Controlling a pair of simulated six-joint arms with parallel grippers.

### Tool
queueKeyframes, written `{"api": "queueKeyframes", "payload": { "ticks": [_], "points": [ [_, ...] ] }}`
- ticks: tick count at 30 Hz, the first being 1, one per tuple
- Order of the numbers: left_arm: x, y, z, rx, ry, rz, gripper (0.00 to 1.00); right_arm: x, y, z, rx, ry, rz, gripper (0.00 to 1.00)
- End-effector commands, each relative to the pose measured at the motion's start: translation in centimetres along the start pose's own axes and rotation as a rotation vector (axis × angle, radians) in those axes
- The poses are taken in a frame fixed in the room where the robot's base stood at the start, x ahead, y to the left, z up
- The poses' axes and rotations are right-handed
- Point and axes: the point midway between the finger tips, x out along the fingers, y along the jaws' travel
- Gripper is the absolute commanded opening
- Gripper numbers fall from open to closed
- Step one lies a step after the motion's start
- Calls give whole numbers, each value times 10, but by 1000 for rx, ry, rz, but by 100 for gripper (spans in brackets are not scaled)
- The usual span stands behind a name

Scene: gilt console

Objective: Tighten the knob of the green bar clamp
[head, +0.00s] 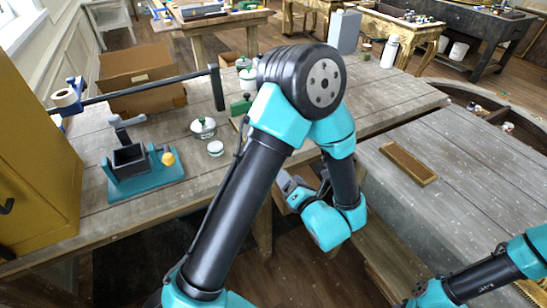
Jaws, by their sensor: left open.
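A green piece (242,106) stands on the wooden bench behind my left arm. It may be part of the green bar clamp, but my arm hides much of it and I cannot make out its knob. A teal fixture (146,180) with a dark open box and a yellow ball knob (168,158) stands at the left of the bench. My left gripper (287,184) is open, beyond the bench's front edge and to the right of these things. It appears empty. My right arm shows at the lower right, with its gripper out of view.
A yellow cabinet (35,150) bounds the left side. Small lidded jars (203,128) stand mid-bench. A wooden tray (408,163) lies on the right table.

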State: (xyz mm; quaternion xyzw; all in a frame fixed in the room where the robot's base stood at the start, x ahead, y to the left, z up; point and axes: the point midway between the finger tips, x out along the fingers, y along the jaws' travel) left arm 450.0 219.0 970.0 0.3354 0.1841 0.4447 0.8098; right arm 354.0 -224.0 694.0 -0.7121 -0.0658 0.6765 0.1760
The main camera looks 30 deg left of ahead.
Motion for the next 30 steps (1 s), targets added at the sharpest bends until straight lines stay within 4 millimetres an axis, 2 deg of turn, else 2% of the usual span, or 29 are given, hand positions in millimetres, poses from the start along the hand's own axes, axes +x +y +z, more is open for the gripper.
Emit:
{"api": "queueKeyframes", "payload": {
  "ticks": [9, 16, 21, 30],
  "points": [
    [55, 0, -1, -1, 3, 2, 69, 0, 0, 0, 0, 0, 0, 43],
    [90, 0, -1, -1, 3, 1, 69, 0, 0, 0, 0, 0, 0, 43],
    [103, 0, 0, 0, 1, 1, 69, 0, 0, 0, 0, 0, 0, 43],
    [105, 0, 0, 0, 0, 0, 69, 0, 0, 0, 0, 0, 0, 43]
  ]
}}
